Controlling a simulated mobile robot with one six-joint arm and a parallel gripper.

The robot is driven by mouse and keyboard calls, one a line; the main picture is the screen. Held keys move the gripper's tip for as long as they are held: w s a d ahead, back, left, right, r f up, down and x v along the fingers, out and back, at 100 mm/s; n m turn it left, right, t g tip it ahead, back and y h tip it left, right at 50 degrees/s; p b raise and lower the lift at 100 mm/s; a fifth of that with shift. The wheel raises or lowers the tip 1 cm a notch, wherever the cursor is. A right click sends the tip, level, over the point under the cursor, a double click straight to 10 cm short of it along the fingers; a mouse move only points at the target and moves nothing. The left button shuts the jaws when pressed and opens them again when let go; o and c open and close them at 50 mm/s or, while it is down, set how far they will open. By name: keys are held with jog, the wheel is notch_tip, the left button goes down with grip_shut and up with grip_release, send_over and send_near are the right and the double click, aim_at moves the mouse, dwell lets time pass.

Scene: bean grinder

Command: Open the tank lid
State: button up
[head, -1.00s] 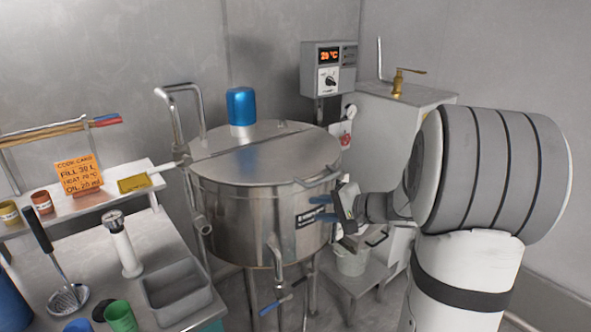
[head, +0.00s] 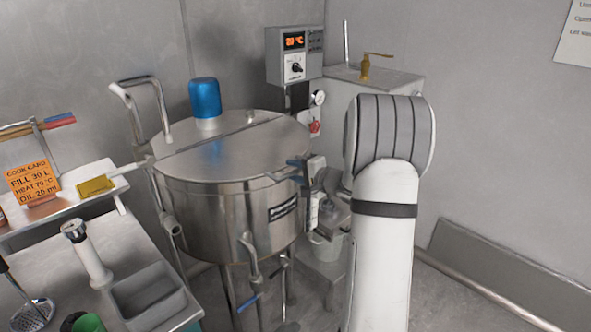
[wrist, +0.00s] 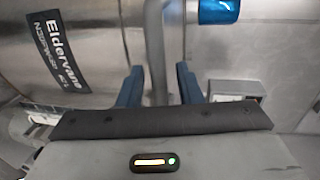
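The steel tank (head: 215,215) stands on legs and its round lid (head: 225,158) lies closed on top, with a blue cylinder (head: 205,98) on it. The lid's bar handle (head: 285,172) is at the front right rim; in the wrist view the bar (wrist: 157,45) runs upright. My gripper (head: 292,171) is at this handle. In the wrist view its two blue fingers (wrist: 159,80) are apart, one on each side of the bar, with narrow gaps showing. Whether either finger touches it I cannot tell.
A control box (head: 294,55) with an orange display is on the wall behind the tank. A bench with a grey tray (head: 148,298) and a shelf with an orange card (head: 32,184) are at left. A tap (head: 247,243) sticks out of the tank front. Floor is free at right.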

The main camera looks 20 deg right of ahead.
jog(key=shift+c, duration=0.2)
grip_shut()
dwell(0.3)
